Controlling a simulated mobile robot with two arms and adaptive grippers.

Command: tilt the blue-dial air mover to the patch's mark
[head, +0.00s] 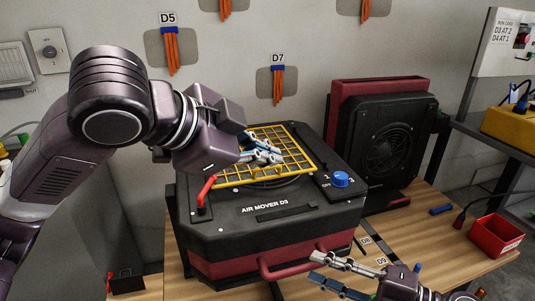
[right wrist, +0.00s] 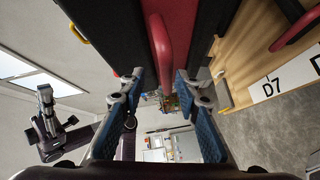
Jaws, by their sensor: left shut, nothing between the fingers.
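The air mover with the blue dial, labelled AIR MOVER D3 (head: 240,222), sits on the wooden table, black and dark red with a yellow grille (head: 300,157) facing up. Its blue dial (head: 340,179) is at the right of its top. A red lever (head: 206,190) is at the left. My left gripper (head: 274,153) is shut and empty over the grille; I cannot tell if it touches. My right gripper (head: 314,268) is open at the front red handle (head: 300,264). In the right wrist view the handle (right wrist: 158,45) reaches between the spread fingers (right wrist: 160,84).
Wall patches with orange ribbons are labelled D5 (head: 171,47) and D7 (head: 277,86). A second black and red air mover (head: 388,140) stands upright behind right. A red bin (head: 495,236) and blue tool (head: 441,209) are on the table's right. Table labels read D8 and D9 (head: 381,261).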

